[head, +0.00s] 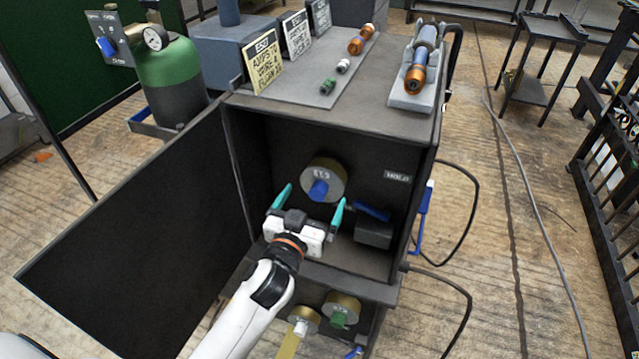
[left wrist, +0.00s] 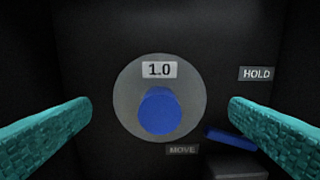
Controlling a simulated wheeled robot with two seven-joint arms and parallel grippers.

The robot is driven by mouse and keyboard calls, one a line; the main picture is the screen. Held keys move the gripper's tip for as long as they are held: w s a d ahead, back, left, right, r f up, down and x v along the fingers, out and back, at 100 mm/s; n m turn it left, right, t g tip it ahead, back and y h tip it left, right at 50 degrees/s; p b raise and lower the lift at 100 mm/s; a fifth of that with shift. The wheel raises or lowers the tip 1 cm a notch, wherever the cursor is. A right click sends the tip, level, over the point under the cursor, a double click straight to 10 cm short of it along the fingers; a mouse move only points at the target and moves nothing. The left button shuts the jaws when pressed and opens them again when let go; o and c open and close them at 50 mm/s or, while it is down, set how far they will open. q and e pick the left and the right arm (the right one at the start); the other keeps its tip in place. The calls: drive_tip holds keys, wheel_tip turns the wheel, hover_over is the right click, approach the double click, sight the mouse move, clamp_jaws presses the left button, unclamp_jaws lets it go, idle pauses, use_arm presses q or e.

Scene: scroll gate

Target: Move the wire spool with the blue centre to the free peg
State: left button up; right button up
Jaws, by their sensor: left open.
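The spool with the blue centre (head: 335,172) sits on the back wall inside the open dark cabinet. In the left wrist view it is a round grey disc (left wrist: 125,105) marked 1.0 with a blue knob-like centre. My left gripper (head: 316,192) is open and empty. Its teal fingers point into the cabinet, one on each side of the spool and apart from it. Below, a spool with a green centre (head: 346,301) and one with a white centre (head: 298,313) sit in the lower bay. A blue piece (head: 354,352) is partly cut off there. I cannot make out a free peg.
A blue lever (head: 372,211) on a dark block is at the right inside the cabinet, near a HOLD label (head: 397,176). The open door (head: 135,235) stands to the left. A green tank (head: 172,80) is behind left.

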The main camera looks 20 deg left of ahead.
sight(322, 183)
use_arm(q)
drive_tip(key=w, duration=0.7)
drive_tip(key=shift+w+d, duration=0.1)
drive_tip(key=shift+w, duration=0.25)
use_arm(e)
drive_tip(key=shift+w+r, duration=0.25)
drive_tip(key=shift+r, duration=0.05)
use_arm(q)
drive_tip(key=c, duration=1.5)
drive_tip(key=o, duration=1)
drive_tip(key=c, duration=0.6)
drive_tip(key=shift+r, duration=0.15)
drive_tip(key=shift+c, duration=0.4)
use_arm(e)
drive_tip(key=shift+f, duration=0.15)
use_arm(q)
drive_tip(key=shift+s, duration=0.25)
